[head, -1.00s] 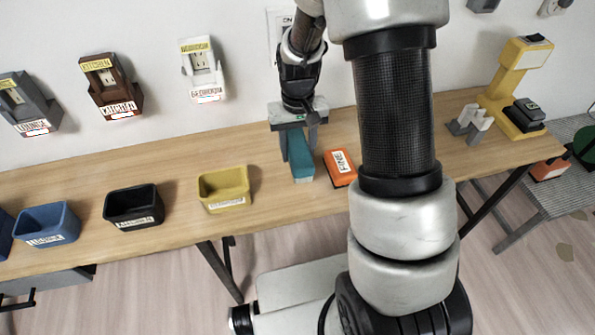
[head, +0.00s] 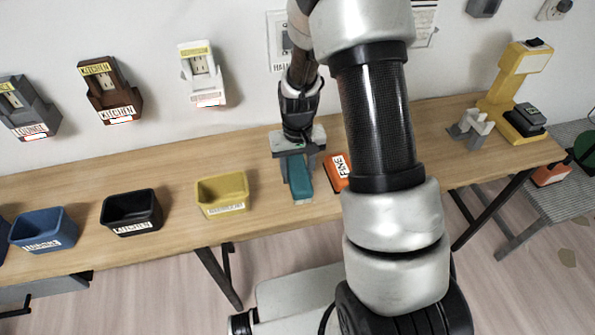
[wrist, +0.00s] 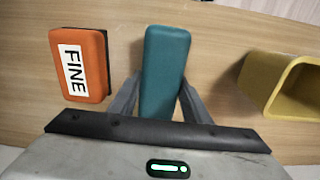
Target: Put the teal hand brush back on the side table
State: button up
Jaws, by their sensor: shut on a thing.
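The teal hand brush (head: 301,180) is between the fingers of my gripper (head: 300,163) over the long wooden bench. In the wrist view, my gripper (wrist: 160,108) is shut on the teal brush (wrist: 163,65), with a grey finger on each side and the brush's far end reaching past the fingertips. I cannot tell whether the brush touches the bench top. The side table (head: 535,195) looks to be the grey woven-topped one at the far right, past the bench end. It carries an orange block (head: 550,173) and a green round thing (head: 586,146).
The orange FINE block (head: 338,175) lies close beside the brush. A yellow bin (head: 222,190), a black bin (head: 131,213) and a blue bin (head: 42,230) stand left on the bench (head: 270,205). A yellow stand (head: 505,85) and a grey holder (head: 470,128) are at its right end.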

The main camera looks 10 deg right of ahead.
jog(key=o, duration=1.1)
jog(key=shift+c, duration=0.2)
